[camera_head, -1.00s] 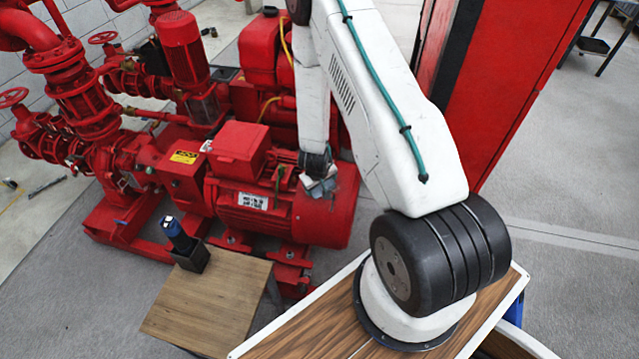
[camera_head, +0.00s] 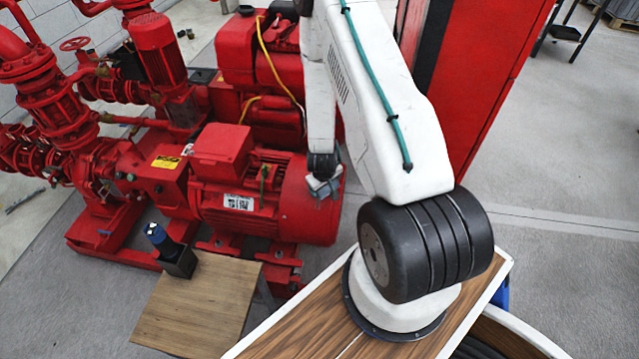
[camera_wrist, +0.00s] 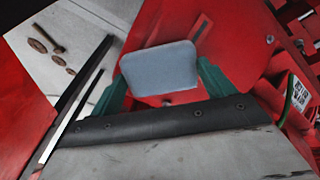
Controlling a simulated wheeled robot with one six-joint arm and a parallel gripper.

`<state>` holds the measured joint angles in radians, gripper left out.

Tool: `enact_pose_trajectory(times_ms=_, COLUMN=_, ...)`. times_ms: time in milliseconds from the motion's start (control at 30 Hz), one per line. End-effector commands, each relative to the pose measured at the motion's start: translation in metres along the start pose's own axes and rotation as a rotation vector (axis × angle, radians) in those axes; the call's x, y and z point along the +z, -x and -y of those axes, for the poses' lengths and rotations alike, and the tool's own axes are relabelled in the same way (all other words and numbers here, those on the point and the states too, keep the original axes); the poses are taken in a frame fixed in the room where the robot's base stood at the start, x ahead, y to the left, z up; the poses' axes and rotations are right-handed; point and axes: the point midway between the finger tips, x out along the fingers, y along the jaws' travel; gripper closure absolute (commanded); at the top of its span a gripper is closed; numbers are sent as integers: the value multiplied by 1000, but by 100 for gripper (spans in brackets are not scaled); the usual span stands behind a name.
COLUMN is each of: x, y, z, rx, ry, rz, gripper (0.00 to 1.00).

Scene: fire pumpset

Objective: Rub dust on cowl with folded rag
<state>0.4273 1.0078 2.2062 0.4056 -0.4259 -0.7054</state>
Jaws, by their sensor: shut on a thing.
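My gripper (camera_wrist: 160,88) is shut on the folded rag (camera_wrist: 160,68), a flat blue-grey pad between two green fingers in the wrist view. In the head view the rag (camera_head: 323,187) shows small and pale at the end of my arm, by the upper right end of the red motor. The cowl (camera_head: 318,218) is the smooth red rounded cover on that end. In the wrist view a broad red surface (camera_wrist: 215,40) lies behind the rag. I cannot tell whether the rag touches it. I cannot make out the dust.
A small wooden table (camera_head: 200,305) holds a black holder with a blue-topped tool (camera_head: 170,250). Red pump pipes and valves (camera_head: 75,120) fill the left. A tall red cabinet (camera_head: 485,80) stands right of my arm.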

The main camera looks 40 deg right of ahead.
Motion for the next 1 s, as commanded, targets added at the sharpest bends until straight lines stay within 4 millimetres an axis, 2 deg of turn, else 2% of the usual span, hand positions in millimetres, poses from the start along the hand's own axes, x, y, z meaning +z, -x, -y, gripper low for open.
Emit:
enact_pose_trajectory(times_ms=233, x=2, y=1, z=0, rx=-1, ry=-1, rz=3, gripper=37)
enact_pose_trajectory(times_ms=600, x=-20, y=-1, z=22, rx=-1, ry=1, rz=1, gripper=37)
enact_pose_trajectory(times_ms=1000, x=-36, y=-1, z=37, rx=-1, ry=3, rz=0, gripper=37)
